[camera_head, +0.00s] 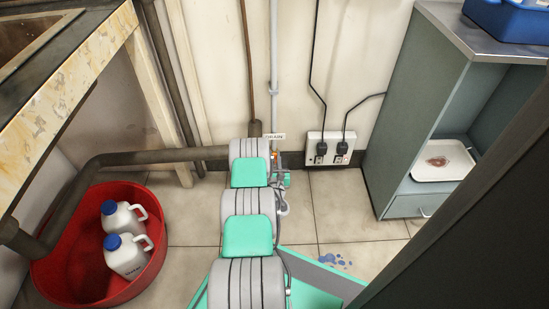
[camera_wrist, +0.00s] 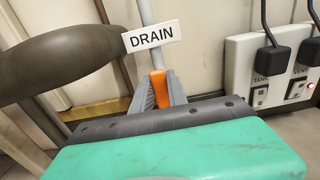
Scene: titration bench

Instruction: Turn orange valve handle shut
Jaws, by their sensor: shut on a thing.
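The orange valve handle (camera_wrist: 158,85) stands in front of a thin grey pipe, just under a white DRAIN sign (camera_wrist: 151,36). My gripper (camera_wrist: 161,96) is shut on the handle, with one grey finger on each side of it. The handle's lower part is hidden behind the gripper body. In the head view my arm reaches toward the back wall, and only a small orange bit of the handle (camera_head: 275,152) shows under the sign. The valve body is mostly hidden by my arm.
A socket box (camera_head: 331,148) with two black plugs is on the wall right of the valve. A thick brown pipe (camera_head: 150,157) runs on the left. A red tub (camera_head: 72,284) holds two white jugs. A grey cabinet (camera_head: 420,115) stands right. Blue spots (camera_head: 332,260) mark the floor.

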